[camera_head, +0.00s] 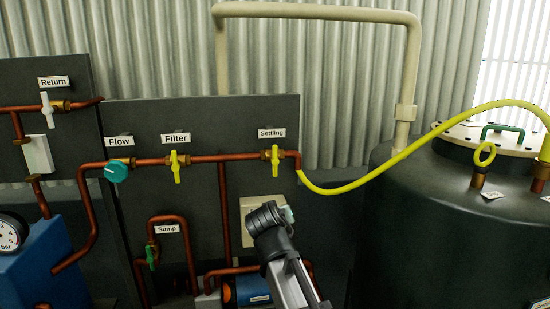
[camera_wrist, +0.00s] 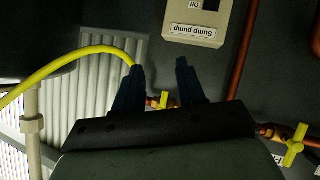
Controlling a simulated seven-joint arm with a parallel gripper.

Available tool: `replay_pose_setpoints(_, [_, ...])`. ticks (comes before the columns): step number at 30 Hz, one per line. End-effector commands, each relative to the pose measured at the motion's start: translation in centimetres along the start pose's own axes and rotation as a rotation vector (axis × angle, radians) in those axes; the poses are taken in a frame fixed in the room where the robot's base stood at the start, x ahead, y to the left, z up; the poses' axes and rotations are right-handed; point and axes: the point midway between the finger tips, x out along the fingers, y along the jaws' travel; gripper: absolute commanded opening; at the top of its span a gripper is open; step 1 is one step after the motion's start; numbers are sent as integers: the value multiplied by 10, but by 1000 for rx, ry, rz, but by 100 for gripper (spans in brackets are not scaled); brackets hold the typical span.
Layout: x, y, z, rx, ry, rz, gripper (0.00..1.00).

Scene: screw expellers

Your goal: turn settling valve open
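The settling valve (camera_head: 275,163) has a yellow handle standing upright, across the horizontal copper pipe (camera_head: 238,157), under the "Settling" label (camera_head: 271,133). A yellow hose (camera_head: 350,190) leaves the pipe on its right. My gripper (camera_head: 284,214) is below the valve, in front of the panel and apart from the handle. In the upside-down wrist view, the two dark fingers of my gripper (camera_wrist: 160,66) are spread with nothing held. A small part of the yellow settling valve (camera_wrist: 166,99) shows between them; my gripper's body hides the rest.
The filter valve (camera_head: 174,166), also yellow, and the teal flow valve (camera_head: 116,171) sit to the left on the same pipe. A beige sump pump switch box (camera_head: 250,204) is behind my gripper. A dark tank (camera_head: 440,240) stands at right.

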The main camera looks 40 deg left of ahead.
Motion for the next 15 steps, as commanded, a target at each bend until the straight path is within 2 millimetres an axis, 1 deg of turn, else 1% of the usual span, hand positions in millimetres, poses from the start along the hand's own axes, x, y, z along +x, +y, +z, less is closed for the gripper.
replay_pose_setpoints(1, [-3, 9, -26, 17, 52, 26, 40])
replay_pose_setpoints(3, [-5, 19, -55, 43, 133, 67, 40])
replay_pose_setpoints(6, [-2, 26, -82, 80, 241, 105, 40])
replay_pose_setpoints(10, [-8, 30, -111, 142, 380, 115, 40])
replay_pose_setpoints(15, [-17, 26, -129, 250, 490, 65, 40])
